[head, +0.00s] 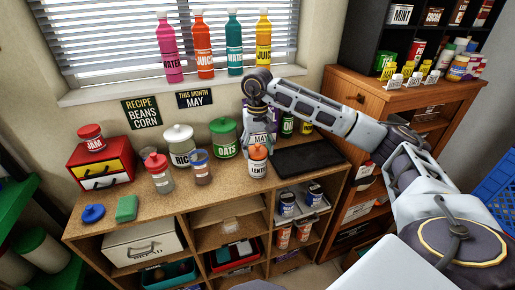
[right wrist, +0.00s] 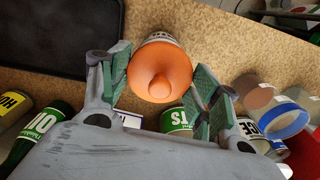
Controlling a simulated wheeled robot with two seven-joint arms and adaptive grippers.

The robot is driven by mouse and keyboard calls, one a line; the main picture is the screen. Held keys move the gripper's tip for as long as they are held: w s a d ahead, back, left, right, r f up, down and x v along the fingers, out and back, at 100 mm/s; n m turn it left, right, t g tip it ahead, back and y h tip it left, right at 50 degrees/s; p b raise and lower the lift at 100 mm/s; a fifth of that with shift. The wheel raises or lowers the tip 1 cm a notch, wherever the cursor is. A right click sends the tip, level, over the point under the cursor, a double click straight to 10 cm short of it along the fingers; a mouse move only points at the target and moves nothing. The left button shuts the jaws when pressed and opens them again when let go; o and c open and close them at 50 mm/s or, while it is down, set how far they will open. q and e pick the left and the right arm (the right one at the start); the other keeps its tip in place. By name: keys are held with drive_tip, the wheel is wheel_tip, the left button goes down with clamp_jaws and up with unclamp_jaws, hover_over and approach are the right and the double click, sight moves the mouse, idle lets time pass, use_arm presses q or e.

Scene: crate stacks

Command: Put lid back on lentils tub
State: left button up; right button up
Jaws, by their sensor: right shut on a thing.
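The lentils tub (head: 257,171), a small clear tub with a white label, stands upright near the front edge of the wooden counter. Its orange lid (head: 257,153) with a round knob is at the tub's mouth; I cannot tell if it is fully seated. My right gripper (head: 258,142) points down from above and is shut on the lid. In the right wrist view the orange lid (right wrist: 160,72) lies between the green-padded fingers and hides most of the tub, whose pale edge (right wrist: 160,37) shows beyond it. My left gripper is not in view.
A black tray (head: 308,158) lies right of the tub. Left of it stand the oats tub (head: 224,143), rice jar (head: 180,150), a blue-rimmed jar (head: 201,170) and a red-lidded jar (head: 159,177). A blue lid (head: 93,213) and green sponge (head: 126,208) lie at the counter's left.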

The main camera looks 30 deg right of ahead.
drive_tip(key=o, duration=0.9)
drive_tip(key=shift+c, duration=0.2)
drive_tip(key=shift+o, duration=1.3)
drive_tip(key=shift+r, duration=0.15)
drive_tip(key=shift+r+p, duration=2.2)
drive_tip(key=shift+r, duration=1.15)
